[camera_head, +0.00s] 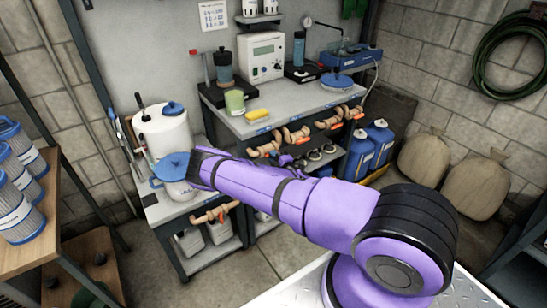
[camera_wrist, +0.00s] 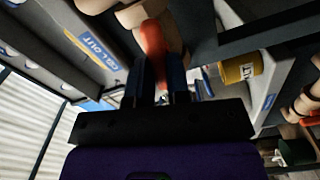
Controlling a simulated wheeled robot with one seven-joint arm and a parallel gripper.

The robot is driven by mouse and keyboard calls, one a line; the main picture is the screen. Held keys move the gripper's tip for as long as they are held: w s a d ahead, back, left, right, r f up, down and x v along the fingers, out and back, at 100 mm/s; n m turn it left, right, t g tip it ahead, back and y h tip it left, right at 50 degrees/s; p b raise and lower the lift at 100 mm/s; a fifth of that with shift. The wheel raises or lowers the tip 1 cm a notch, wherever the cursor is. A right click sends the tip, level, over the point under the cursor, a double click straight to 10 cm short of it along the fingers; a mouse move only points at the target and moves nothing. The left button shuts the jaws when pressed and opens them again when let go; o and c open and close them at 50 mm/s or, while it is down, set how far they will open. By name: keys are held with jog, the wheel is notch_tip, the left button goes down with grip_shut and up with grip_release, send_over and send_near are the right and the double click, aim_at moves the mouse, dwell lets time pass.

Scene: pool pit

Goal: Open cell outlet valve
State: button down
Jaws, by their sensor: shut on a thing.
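The cell outlet valve shows in the wrist view as a tan body (camera_wrist: 160,22) with a red-orange lever (camera_wrist: 153,42). A blue label reading "CELL OUT" (camera_wrist: 97,50) is on the grey bench edge beside it. My gripper (camera_wrist: 161,78) is shut on the lever, with one dark finger on each side of it. In the head view my purple arm reaches left across the benches and hides most of the gripper. I cannot tell from these views how far the lever is turned.
Several similar tan valves with orange levers (camera_head: 298,135) line the main bench front (camera_head: 255,128). A blue-lidded pot (camera_head: 172,168) stands on the lower left bench. Blue jugs (camera_head: 378,138) stand below right.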

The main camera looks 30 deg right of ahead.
jog(key=shift+f+n, duration=0.1)
jog(key=shift+n, duration=1.5)
jog(key=c, duration=1.1)
grip_release()
jog(key=shift+a, duration=0.1)
jog(key=s, duration=1.1)
jog(key=shift+d, duration=0.2)
jog(key=shift+w, duration=0.1)
